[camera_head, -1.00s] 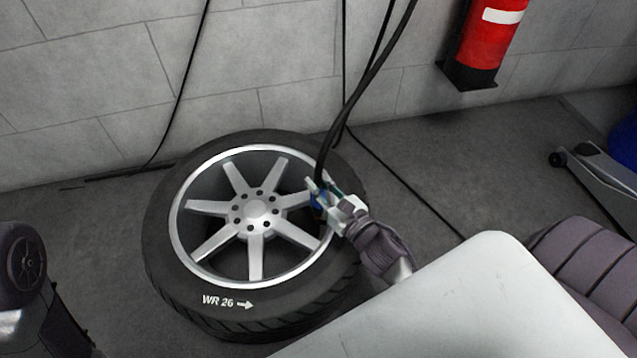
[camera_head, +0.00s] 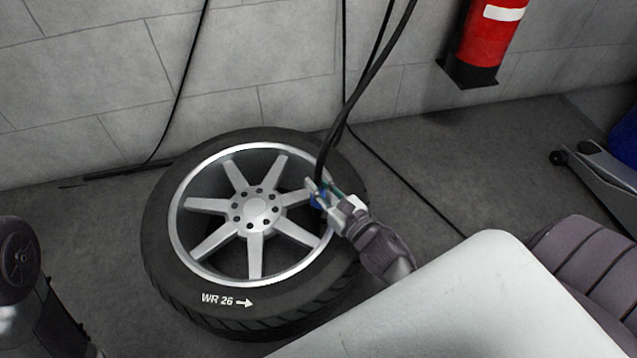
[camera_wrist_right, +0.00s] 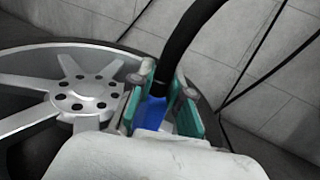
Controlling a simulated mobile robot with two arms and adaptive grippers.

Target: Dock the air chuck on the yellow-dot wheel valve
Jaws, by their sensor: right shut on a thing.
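A wheel lies flat on the floor, with a black tire (camera_head: 170,295) marked "WR 26" and a silver spoked rim (camera_head: 257,209). The rim also shows in the right wrist view (camera_wrist_right: 85,92). My right gripper (camera_head: 319,194) is over the right side of the rim. It is shut on a blue air chuck (camera_wrist_right: 152,115), which has a thick black hose (camera_head: 345,112) rising from it. The chuck also shows as a small blue patch in the head view (camera_head: 318,201). The valve and any yellow dot cannot be made out. My left gripper is not in view.
A grey block wall (camera_head: 260,60) stands behind the wheel, with thin black cables hanging along it. A red fire extinguisher (camera_head: 485,45) is on the wall at the upper right. A grey floor jack (camera_head: 595,168) stands at the right.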

